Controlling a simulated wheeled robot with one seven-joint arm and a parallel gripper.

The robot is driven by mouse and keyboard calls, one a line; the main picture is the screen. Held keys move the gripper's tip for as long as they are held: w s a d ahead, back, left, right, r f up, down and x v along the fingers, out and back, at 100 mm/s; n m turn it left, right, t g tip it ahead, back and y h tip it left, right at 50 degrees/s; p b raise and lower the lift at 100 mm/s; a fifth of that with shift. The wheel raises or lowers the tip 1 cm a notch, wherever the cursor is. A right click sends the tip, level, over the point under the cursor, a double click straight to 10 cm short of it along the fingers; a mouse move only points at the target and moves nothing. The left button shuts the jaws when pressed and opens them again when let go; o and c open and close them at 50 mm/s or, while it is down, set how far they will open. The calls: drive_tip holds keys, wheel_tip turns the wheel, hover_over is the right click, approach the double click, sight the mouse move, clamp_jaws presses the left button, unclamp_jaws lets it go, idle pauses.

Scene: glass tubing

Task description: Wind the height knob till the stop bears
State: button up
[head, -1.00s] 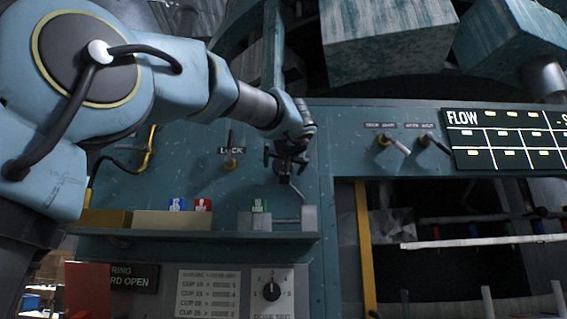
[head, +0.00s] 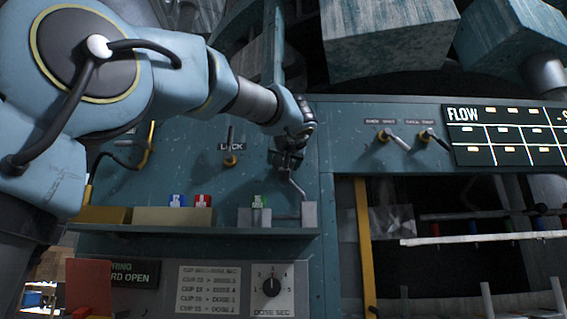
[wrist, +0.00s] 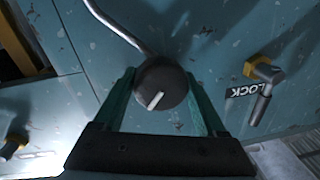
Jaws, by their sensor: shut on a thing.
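In the wrist view a dark round knob (wrist: 160,84) with a pale pointer mark sits between the two teal fingers of my gripper (wrist: 163,92). My gripper is shut on it, one finger at each side. A bent metal rod (wrist: 115,27) runs away from the knob. In the head view my gripper (head: 287,160) is against the blue panel and mostly hides the knob. The bent rod (head: 298,187) shows below it, reaching down to a grey block (head: 309,214) on the ledge. I cannot tell whether a stop bears on anything.
A LOCK lever (head: 230,159) with a yellow base is left of my gripper; it also shows in the wrist view (wrist: 262,88). Two toggle levers (head: 398,141) and a FLOW board (head: 505,135) are at right.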

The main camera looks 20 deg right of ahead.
drive_tip(key=m+b, duration=0.3)
drive_tip(key=shift+w+f+m, duration=0.1)
drive_tip(key=shift+f+m, duration=0.05)
drive_tip(key=shift+m, duration=0.15)
drive_tip(key=shift+m+b, duration=0.85)
drive_tip(key=shift+m, duration=1.25)
drive_tip(key=shift+r+t+h, duration=0.2)
drive_tip(key=shift+t+h, duration=0.1)
drive_tip(key=o, duration=1.3)
drive_tip(key=shift+s+f, duration=0.1)
drive_tip(key=shift+s, duration=0.1)
